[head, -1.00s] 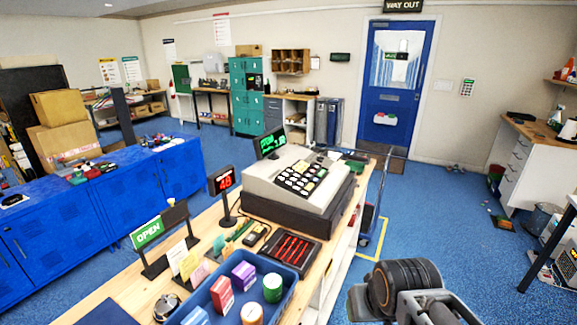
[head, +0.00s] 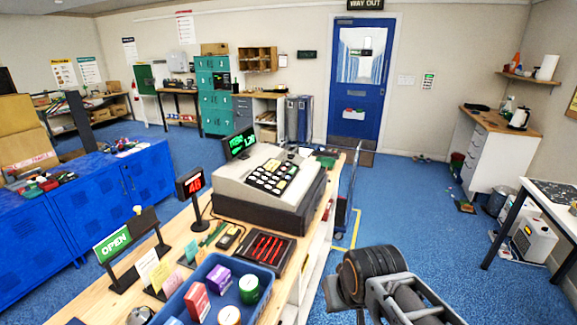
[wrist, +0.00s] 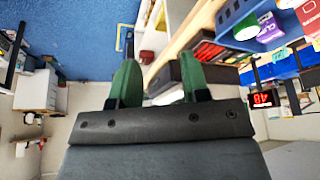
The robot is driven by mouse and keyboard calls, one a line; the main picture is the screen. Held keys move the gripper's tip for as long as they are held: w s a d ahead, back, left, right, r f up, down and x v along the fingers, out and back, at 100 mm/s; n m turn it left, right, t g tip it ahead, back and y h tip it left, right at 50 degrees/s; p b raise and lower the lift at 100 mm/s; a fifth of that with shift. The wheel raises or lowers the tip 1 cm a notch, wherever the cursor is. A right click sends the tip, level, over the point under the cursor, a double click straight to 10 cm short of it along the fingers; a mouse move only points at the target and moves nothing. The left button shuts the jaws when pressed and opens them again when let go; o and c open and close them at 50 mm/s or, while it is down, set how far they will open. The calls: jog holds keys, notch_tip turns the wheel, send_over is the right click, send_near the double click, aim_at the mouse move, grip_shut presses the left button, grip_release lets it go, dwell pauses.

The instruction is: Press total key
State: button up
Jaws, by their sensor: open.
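The cash register (head: 282,208) stands on the wooden counter, pale on top with a dark base. Its sloped keypad (head: 270,178) has rows of mostly white keys on black, with a few coloured ones. The key labels are too small to read, so I cannot tell which is the total key. A green-lit display (head: 240,143) rises behind the keypad. My gripper (wrist: 160,82) shows two green fingers, apart, with nothing between them. It is away from the register's keys. In the head view my arm is at the lower right, and the fingers cannot be made out.
On the counter are a red number display (head: 190,184), a tray of red pens (head: 266,248), a blue bin (head: 245,311) with small boxes and tins, and an OPEN sign (head: 113,244). Blue floor right of the counter is mostly clear. A white-topped table (head: 530,205) stands far right.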

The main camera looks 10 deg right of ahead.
grip_shut()
dwell(1.4)
